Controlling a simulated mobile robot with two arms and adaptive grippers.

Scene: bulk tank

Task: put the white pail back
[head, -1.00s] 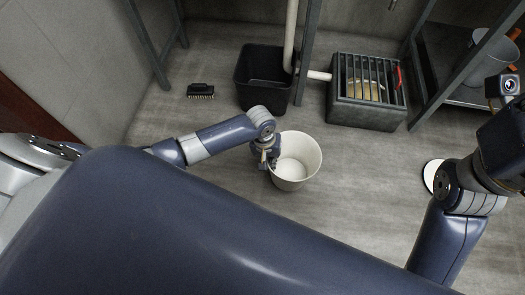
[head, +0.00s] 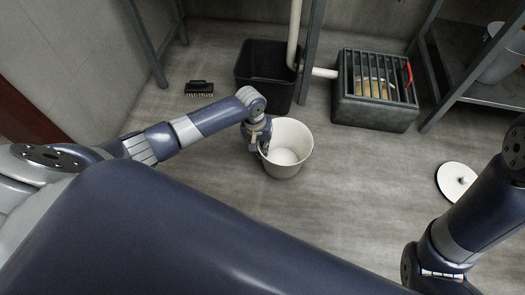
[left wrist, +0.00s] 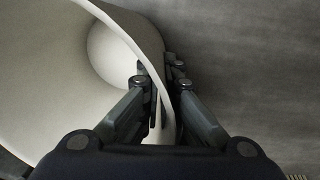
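The white pail (head: 287,163) is upright in the middle of the head view, its mouth facing up and its inside empty. My left gripper (head: 263,147) is at the left side of its rim. In the left wrist view the pail (left wrist: 40,75) fills the left side, and its wall runs between the two fingers of my left gripper (left wrist: 160,85), one inside and one outside, closed on it. I cannot tell whether the pail's bottom touches the floor. My right arm is at the right edge; its gripper is out of view.
A black bin (head: 262,92) and a grated grey box (head: 370,113) stand behind the pail. A brush (head: 199,89) lies at the left. A white disc (head: 448,184) lies on the floor at the right. A metal rack (head: 440,75) holds a grey bucket (head: 502,62).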

